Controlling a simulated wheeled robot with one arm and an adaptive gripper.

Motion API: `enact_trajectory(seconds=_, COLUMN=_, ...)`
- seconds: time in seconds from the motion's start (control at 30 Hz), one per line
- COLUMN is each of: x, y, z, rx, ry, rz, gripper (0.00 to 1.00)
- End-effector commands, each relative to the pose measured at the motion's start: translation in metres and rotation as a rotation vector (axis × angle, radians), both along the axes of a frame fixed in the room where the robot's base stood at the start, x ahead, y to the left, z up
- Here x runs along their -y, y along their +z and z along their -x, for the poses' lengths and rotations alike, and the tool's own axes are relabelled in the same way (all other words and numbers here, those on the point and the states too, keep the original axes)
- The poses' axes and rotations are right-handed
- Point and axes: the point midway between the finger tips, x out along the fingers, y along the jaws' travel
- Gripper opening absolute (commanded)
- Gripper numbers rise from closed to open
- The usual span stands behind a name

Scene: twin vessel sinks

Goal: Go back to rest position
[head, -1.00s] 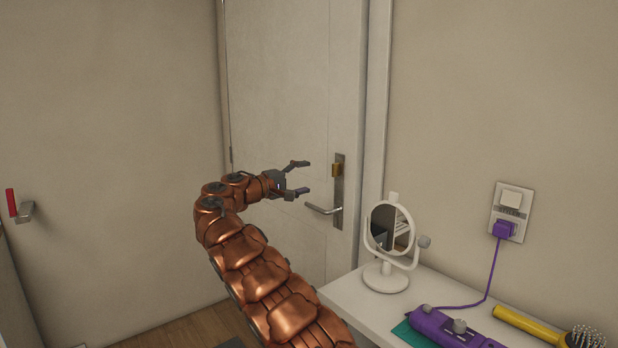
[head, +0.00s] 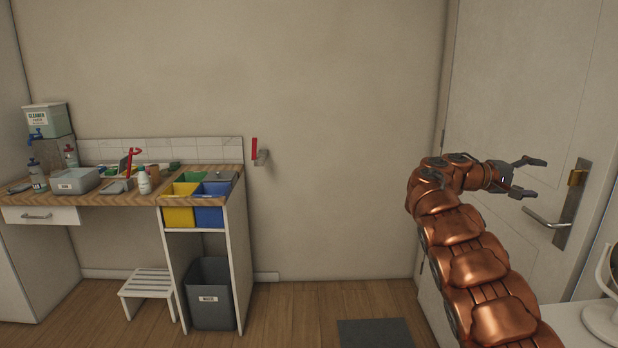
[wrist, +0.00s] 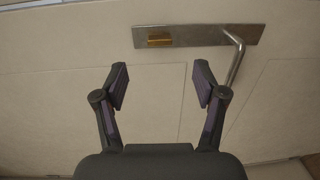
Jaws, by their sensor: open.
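My gripper (head: 530,178) is open and empty at the right of the head view, at the end of my raised copper arm. It is in front of the white door (head: 505,90), to the left of the door's lever handle (head: 548,219) and its plate. In the wrist view the two fingers of my gripper (wrist: 161,88) are spread apart with nothing between them. The door plate (wrist: 200,36) and lever (wrist: 235,62) show beyond the fingertips there. I cannot tell the exact gap between gripper and door.
A wooden counter (head: 120,199) with bottles and boxes stands at the left, with coloured bins and a grey waste bin (head: 208,295) below. A white stool (head: 150,288) stands on the floor. A grey mat (head: 375,333) lies near my arm. A white table (head: 570,325) with a mirror is at the right edge.

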Motion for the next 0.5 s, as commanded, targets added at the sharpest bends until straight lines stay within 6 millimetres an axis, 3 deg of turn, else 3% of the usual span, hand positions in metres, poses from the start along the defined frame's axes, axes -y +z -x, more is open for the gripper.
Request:
enact_trajectory(seconds=0.2, x=-0.013, y=0.013, z=0.033, rx=-0.019, ry=-0.021, rz=-0.087, gripper=0.71)
enact_trajectory(seconds=0.5, x=-0.037, y=0.008, z=0.095, rx=-0.027, ry=-0.06, rz=-0.263, gripper=0.71)
